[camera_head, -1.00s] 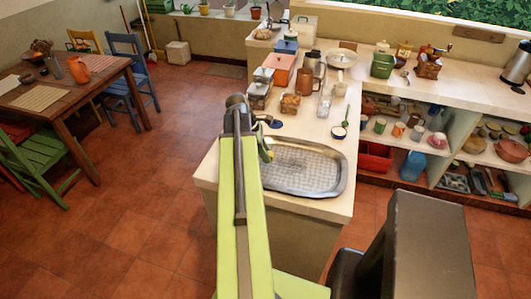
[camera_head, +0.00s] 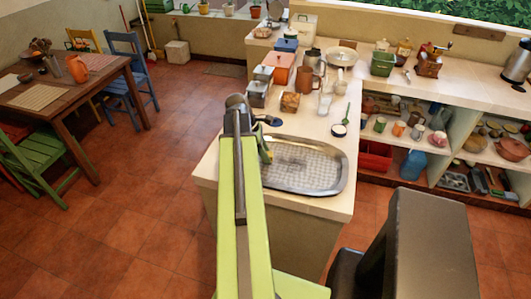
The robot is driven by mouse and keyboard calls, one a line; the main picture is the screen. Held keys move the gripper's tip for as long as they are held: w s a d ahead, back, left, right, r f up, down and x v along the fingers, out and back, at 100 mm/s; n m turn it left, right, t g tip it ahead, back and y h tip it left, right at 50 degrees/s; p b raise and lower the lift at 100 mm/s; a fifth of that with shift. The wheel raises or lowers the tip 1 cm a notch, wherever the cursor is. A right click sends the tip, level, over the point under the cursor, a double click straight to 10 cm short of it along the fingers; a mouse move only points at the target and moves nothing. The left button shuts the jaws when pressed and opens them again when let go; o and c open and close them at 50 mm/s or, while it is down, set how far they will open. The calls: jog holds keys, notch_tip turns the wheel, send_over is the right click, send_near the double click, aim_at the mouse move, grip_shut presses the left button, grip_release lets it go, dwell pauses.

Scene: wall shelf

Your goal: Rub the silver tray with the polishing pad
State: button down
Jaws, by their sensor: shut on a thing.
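The silver tray (camera_head: 308,168) lies flat near the front end of the white counter (camera_head: 310,205). It is a wide oblong with a shiny rim. My gripper (camera_head: 266,151) is at the tray's left edge, mostly hidden behind my green arm. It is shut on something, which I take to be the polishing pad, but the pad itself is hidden. I cannot tell whether it touches the tray.
Shelves with crockery line the right. Floor is free on the left.

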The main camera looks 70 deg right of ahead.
jog(key=shift+f+b, duration=0.3)
jog(key=shift+f, duration=0.1)
